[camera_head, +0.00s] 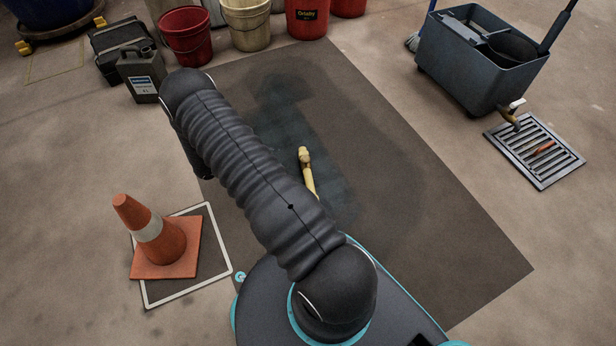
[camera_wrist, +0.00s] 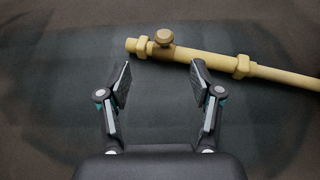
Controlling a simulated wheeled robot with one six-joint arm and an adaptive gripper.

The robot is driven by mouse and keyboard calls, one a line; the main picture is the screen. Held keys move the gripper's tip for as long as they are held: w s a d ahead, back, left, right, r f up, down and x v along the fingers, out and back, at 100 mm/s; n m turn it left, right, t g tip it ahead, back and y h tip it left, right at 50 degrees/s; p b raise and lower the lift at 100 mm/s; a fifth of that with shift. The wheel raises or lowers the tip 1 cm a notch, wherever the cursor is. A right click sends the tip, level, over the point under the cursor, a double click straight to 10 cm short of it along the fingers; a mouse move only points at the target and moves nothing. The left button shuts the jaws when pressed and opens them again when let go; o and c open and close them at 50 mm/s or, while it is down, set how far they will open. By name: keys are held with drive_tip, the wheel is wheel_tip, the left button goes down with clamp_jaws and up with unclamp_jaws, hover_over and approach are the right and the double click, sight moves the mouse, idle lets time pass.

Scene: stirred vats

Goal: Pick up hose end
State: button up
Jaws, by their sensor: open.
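The hose end (camera_head: 305,158) is a yellow fitting on the dark mat (camera_head: 400,200), seen just right of my arm in the head view. In the wrist view the hose end (camera_wrist: 185,52) lies across the upper part, with a brownish knob (camera_wrist: 164,37) on top and a collar (camera_wrist: 241,66) further right. Its pale hose runs off the right edge. My gripper (camera_wrist: 162,78) is open and empty, its fingertips just below the fitting in the picture. I cannot tell the height gap between them. In the head view my arm hides the gripper.
An orange cone (camera_head: 163,245) stands in a white-edged square at left. A grey mop bucket (camera_head: 478,65) and a floor drain (camera_head: 536,150) with a small orange object are at right. A jerrycan (camera_head: 142,75) and several buckets line the back. The mat around the fitting is clear.

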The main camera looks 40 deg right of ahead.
sight(305, 158)
drive_tip(key=x, duration=0.4)
drive_tip(key=f+x, duration=0.1)
drive_tip(key=x, duration=0.4)
drive_tip(key=shift+s+a+b, duration=0.1)
drive_tip(key=shift+b, duration=0.3)
drive_tip(key=x, duration=0.3)
drive_tip(key=shift+s+d+f+b, duration=0.25)
drive_tip(key=shift+s+d+b, duration=0.05)
drive_tip(key=shift+s, duration=0.05)
drive_tip(key=shift+s+d+f, duration=0.1)
drive_tip(key=shift+d+f, duration=0.1)
drive_tip(key=shift+d, duration=0.45)
drive_tip(key=shift+c, duration=0.2)
clamp_jaws()
